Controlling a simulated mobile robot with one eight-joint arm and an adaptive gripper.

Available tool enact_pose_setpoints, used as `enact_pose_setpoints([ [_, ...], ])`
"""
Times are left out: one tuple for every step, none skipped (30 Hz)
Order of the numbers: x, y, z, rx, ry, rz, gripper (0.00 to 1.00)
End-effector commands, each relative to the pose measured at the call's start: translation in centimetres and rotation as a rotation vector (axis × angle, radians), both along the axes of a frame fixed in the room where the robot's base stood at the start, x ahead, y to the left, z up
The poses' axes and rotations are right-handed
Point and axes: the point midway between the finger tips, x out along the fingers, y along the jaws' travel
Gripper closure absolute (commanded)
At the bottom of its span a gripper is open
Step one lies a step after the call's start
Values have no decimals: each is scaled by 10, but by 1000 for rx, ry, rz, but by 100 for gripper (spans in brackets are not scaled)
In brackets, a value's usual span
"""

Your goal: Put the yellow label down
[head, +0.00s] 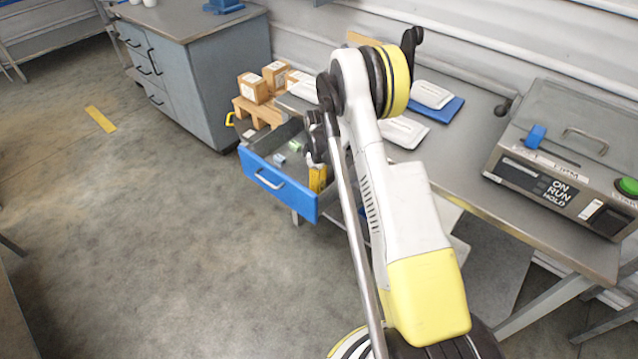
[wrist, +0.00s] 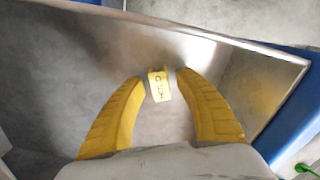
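The yellow label (wrist: 159,85) is a small tag with dark lettering, seen in the wrist view between my fingertips. My gripper (wrist: 162,77) has its two yellow curved fingers apart, with a narrow gap visible on the label's right side. The label appears to be over or on the grey floor of the open drawer; its exact height is hard to tell. In the head view my gripper (head: 318,178) reaches down into the right part of the blue-fronted drawer (head: 262,182). The label cannot be made out there.
Small green and pale pieces (head: 294,146) lie in the drawer's left part. Cardboard boxes (head: 254,88) stand behind it. White packets (head: 432,95) and a control box (head: 560,160) with switches sit on the bench. The drawer's metal wall (wrist: 262,75) is close to my fingers.

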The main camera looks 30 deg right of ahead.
Motion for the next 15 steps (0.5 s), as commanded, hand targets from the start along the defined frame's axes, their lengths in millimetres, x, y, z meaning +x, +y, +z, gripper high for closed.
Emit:
enact_pose_setpoints([
  [0, 0, 0, 0, 0, 0, 60],
  [0, 0, 1, 0, 0, 0, 60],
  [0, 0, 1, 0, 0, 0, 60],
  [0, 0, 1, 0, 0, 0, 60],
  [0, 0, 1, 0, 0, 0, 60],
  [0, 0, 1, 0, 0, 0, 60],
  [0, 0, 1, 0, 0, 0, 60],
  [0, 0, 1, 0, 0, 0, 60],
  [0, 0, 2, 0, 0, 0, 60],
  [0, 0, 4, 0, 0, 0, 60],
  [0, 0, 6, 0, 0, 0, 60],
  [0, 0, 11, 0, 0, 0, 60],
  [0, 0, 16, 0, 0, 0, 60],
  [0, 0, 22, 0, 0, 0, 60],
  [0, 0, 30, 0, 0, 0, 60],
])
